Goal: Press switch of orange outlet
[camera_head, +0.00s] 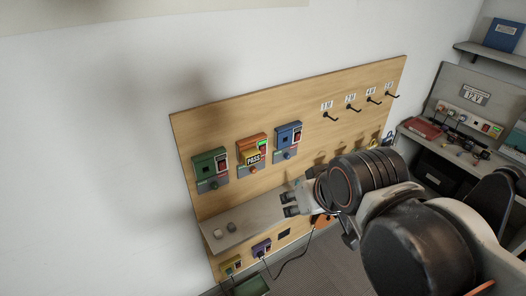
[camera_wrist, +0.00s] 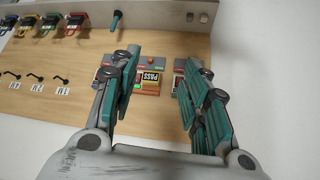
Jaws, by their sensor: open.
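The orange outlet (camera_head: 246,145) is in the middle of a row of three on the wooden board in the head view. My gripper (camera_head: 288,204) is open and empty. It is in front of the board, below and right of the orange outlet in the head view. The two spread fingers (camera_wrist: 160,66) frame the outlet in the wrist view, apart from it.
A green outlet (camera_head: 207,162) and a blue outlet (camera_head: 287,134) flank the orange one. A grey shelf (camera_head: 250,217) with small round items lies below. Labelled hooks (camera_head: 351,108) are at the board's upper right. A desk with a power strip (camera_head: 470,119) stands at right.

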